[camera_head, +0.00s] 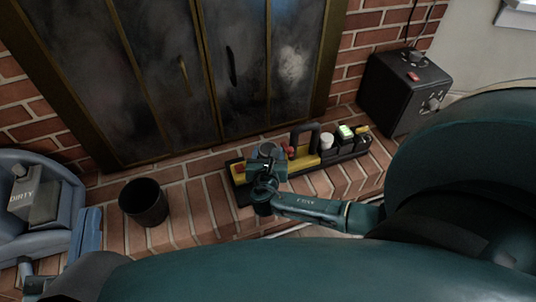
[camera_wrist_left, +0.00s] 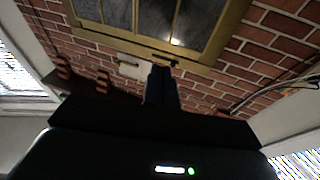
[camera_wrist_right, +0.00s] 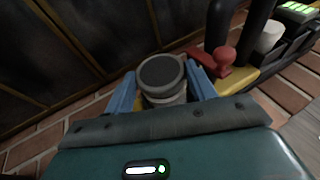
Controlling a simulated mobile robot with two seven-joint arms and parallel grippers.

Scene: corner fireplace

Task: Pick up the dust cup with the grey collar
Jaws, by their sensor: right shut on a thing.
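The dust cup with the grey collar (camera_wrist_right: 162,76) shows in the right wrist view as a round cup with a dark top, a grey ring and a pale lower body. My right gripper (camera_wrist_right: 162,88) is shut on it, with a blue finger on each side. In the head view my right gripper (camera_head: 264,172) is over the left part of the black and yellow caddy (camera_head: 241,192) and largely hides the cup. I cannot tell whether the cup's base touches the caddy. My left gripper (camera_wrist_left: 162,84) is shut and empty in its wrist view, with its fingers together.
The caddy also holds a red knob (camera_wrist_right: 222,60), a black handle (camera_head: 304,132) and a white cup (camera_head: 326,141). A black bin (camera_head: 144,202) and a blue tub (camera_head: 62,240) with a DIRTY label stand left. A black box (camera_head: 402,92) stands right. Fireplace doors (camera_head: 185,75) rise behind.

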